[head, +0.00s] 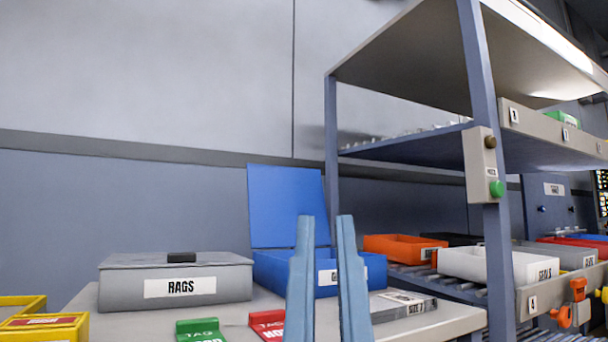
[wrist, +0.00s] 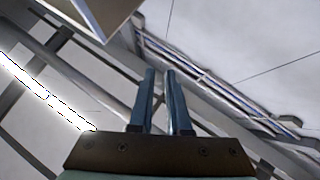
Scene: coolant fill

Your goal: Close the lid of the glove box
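The glove box (head: 270,268) is a blue box on the grey counter in the head view, its label mostly hidden with only a "G" showing. Its blue lid (head: 285,208) stands raised at the back, nearly upright, so the box is open. My gripper (head: 325,222) points upward in front of the box, covering part of its front and label. Its two blue fingers are a little apart with nothing between them. The wrist view also shows the parted, empty fingers (wrist: 160,75), facing upper structure and wall; the box is not in that view.
A closed grey RAGS box (head: 215,287) stands left of the glove box. Green (head: 200,330) and red (head: 266,325) tags and a small grey carton (head: 402,304) lie nearby. A shelf rack with an upright post (head: 488,160) and bins stands at right. Space above the lid is clear.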

